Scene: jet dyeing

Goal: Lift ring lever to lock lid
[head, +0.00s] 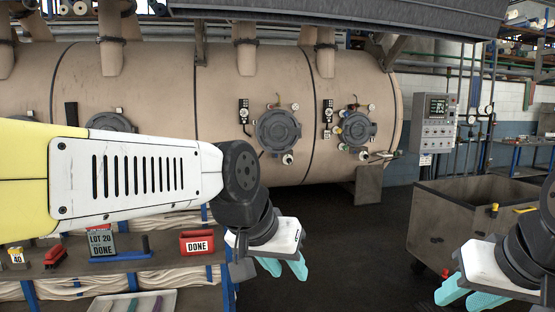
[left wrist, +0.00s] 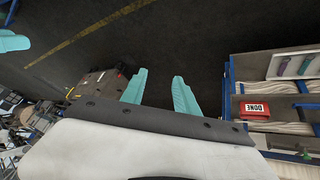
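Round grey lids sit on the tan vessel's front: a middle lid (head: 278,131) and a right lid (head: 356,129), both seeming closed. A short lever-like handle (head: 383,157) sticks out at the right lid's lower right; I cannot tell if it is the ring lever. My left gripper (head: 283,268) hangs below and in front of the vessel, well apart from the lids. Its teal fingers are apart and empty, also in the left wrist view (left wrist: 159,90). My right gripper (head: 467,296) is at the lower right, fingers apart and empty, near the grey bin.
The tan vessel (head: 225,85) spans the back. A control panel (head: 436,121) stands to its right. A grey wheeled bin (head: 425,215) is at the right. A shelf with a red DONE box (head: 197,242) is at the lower left. Dark floor (head: 335,225) between is clear.

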